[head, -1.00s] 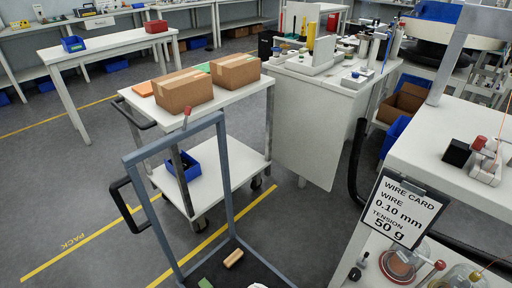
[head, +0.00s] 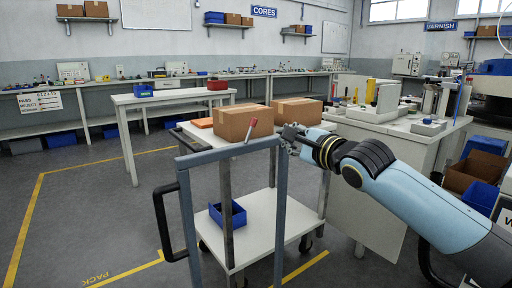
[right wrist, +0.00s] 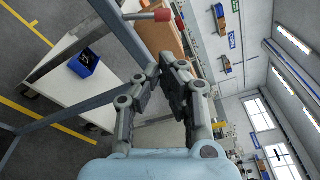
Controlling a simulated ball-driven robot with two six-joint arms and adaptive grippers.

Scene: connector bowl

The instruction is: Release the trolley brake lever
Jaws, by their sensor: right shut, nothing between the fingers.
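The brake lever (head: 251,131), a short light rod with a red tip, stands tilted slightly right above the top bar of a blue-grey trolley frame (head: 187,215). Its red grip also shows at the top of the right wrist view (right wrist: 162,15). My right gripper (head: 287,134) is shut and empty. It is at the right end of the top bar, to the right of the lever and apart from it. In the right wrist view its fingers (right wrist: 166,68) point toward the bar and lever. My left gripper is not in view.
Behind the frame, a white two-shelf cart (head: 265,215) carries two cardboard boxes (head: 245,121) and a blue bin (head: 228,214). A black handle (head: 163,225) juts left from the frame. A white bench (head: 400,130) stands right. Floor at left is clear.

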